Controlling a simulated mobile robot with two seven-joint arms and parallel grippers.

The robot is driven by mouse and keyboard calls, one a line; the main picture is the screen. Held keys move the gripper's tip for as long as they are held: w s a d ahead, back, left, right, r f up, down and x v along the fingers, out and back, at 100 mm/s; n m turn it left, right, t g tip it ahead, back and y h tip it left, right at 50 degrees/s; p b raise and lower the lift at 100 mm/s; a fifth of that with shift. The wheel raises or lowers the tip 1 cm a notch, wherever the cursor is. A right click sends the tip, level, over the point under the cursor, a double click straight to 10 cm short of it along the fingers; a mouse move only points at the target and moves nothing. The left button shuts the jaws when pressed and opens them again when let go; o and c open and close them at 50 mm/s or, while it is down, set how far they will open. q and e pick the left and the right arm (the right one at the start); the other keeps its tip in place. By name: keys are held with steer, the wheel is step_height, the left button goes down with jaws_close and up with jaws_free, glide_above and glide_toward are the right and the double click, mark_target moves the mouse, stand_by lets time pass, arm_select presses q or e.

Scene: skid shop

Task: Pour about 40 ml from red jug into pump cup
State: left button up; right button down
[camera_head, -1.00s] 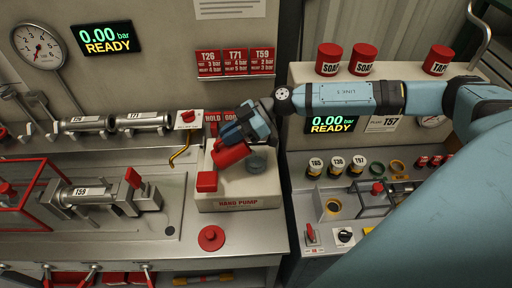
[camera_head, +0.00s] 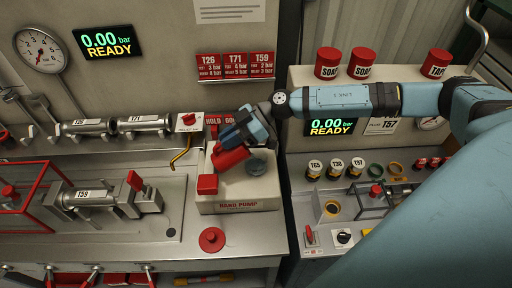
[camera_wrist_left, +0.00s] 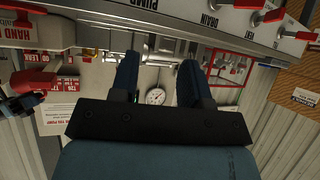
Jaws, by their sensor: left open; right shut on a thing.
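The red jug (camera_head: 232,159) is held tilted above the hand pump, its lower end toward the left. My right gripper (camera_head: 240,137) is shut on it from above and hides part of it. The grey round pump cup (camera_head: 258,165) sits on top of the cream hand pump (camera_head: 237,192), just right of the jug. I cannot see any liquid stream or the level in the cup. My left gripper (camera_wrist_left: 158,82) is open and empty in the left wrist view, and is out of the head view.
A red block (camera_head: 207,184) sits on the pump's left side, and a red round knob (camera_head: 212,240) is on the bench in front. A bent brass handle (camera_head: 181,157) stands left of the pump. The T59 cylinder (camera_head: 90,197) lies further left. A gap separates the two benches.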

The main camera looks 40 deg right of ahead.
steer(key=shift+a+r+h+p, duration=0.3)
steer(key=shift+a+r+p, duration=0.05)
steer(key=shift+r, duration=0.1)
steer(key=shift+w+a+f+h+b, duration=0.1)
steer(key=shift+a+f+h+b, duration=0.15)
steer(key=shift+b, duration=0.2)
steer(key=shift+w+a+r+g+h, duration=0.1)
steer(key=shift+a+r+g+h, duration=0.1)
steer(key=shift+h, duration=0.45)
steer(key=shift+w+a+r+g+h, duration=0.1)
steer(key=shift+a+r+g+h, duration=0.1)
steer(key=shift+h, duration=0.4)
steer(key=shift+a+h, duration=0.35)
steer(key=shift+h, duration=0.55)
steer(key=shift+w+a+f, duration=0.1)
steer(key=shift+a, duration=0.1)
arm_select(q)
steer(key=shift+s+a+r+n, duration=0.1)
steer(key=shift+r+n, duration=0.2)
steer(key=shift+r, duration=0.05)
steer(key=shift+f, duration=0.1)
